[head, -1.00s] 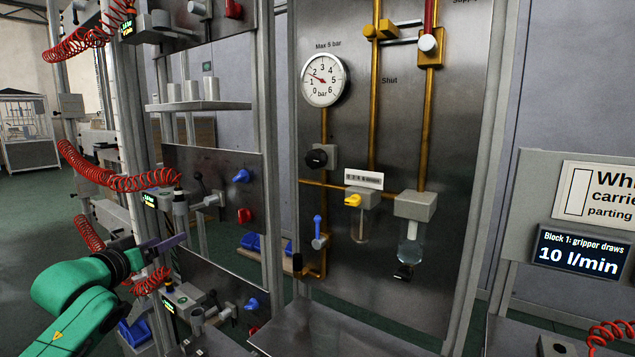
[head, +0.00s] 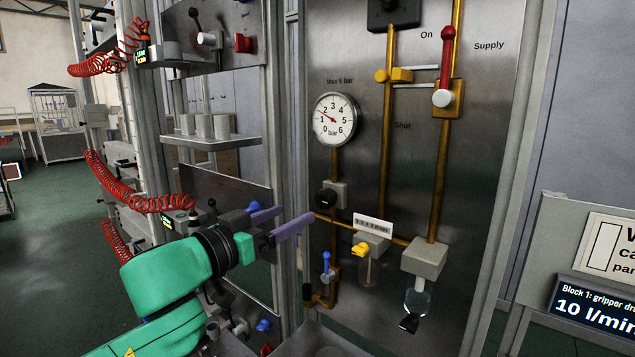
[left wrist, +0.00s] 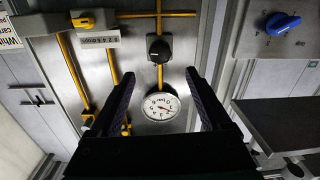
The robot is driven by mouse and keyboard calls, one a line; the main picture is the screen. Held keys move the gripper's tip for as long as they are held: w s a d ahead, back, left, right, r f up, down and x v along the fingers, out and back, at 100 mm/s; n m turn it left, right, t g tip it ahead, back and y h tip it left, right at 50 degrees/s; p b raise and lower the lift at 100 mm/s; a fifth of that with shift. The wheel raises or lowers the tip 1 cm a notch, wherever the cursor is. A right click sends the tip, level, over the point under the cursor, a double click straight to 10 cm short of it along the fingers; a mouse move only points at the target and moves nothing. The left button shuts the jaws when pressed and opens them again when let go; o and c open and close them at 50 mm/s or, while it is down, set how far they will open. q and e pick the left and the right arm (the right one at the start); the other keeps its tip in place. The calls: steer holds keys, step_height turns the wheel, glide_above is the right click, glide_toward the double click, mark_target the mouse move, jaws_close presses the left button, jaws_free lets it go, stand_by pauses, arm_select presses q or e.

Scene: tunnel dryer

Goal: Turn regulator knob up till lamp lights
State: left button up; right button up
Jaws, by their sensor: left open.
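The black regulator knob (head: 326,198) sits on a grey block on the steel panel, below the round gauge (head: 335,119). It also shows in the left wrist view (left wrist: 159,49), beyond my fingertips. The gauge needle points between 1 and 2 bar. My left gripper (head: 298,213) is open and empty, with purple fingers pointing at the panel, left of and a little below the knob and apart from it. In the left wrist view, my left gripper (left wrist: 162,76) has the gauge between its fingers. I cannot make out a lit lamp. My right gripper is out of view.
A red supply lever (head: 446,60) stands at On. A yellow knob (head: 361,249), a blue lever (head: 326,264) and a glass bowl (head: 417,302) are lower on the panel. A shelf with cups (head: 210,140) and a red coiled hose (head: 125,197) are at left.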

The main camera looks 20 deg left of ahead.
mark_target(321, 201)
arm_select(q)
steer(key=p+x, duration=0.2)
steer(key=x, duration=0.1)
steer(key=r+p+x, duration=0.1)
steer(key=x, duration=0.1)
steer(key=shift+w, duration=0.2)
steer(key=w, duration=0.1)
steer(key=w+d+p, duration=0.1)
steer(key=w+f, duration=0.1)
steer(key=shift+w+d+f, duration=0.1)
steer(key=shift+w+d, duration=0.2)
steer(key=shift+w, duration=0.1)
steer(key=shift+s+a, duration=0.1)
steer(key=shift+s, duration=0.05)
steer(key=shift+c, duration=0.3)
jaws_close()
steer(key=shift+m+p, duration=0.5)
steer(key=shift+m, duration=0.9)
steer(key=shift+o, duration=0.3)
jaws_free()
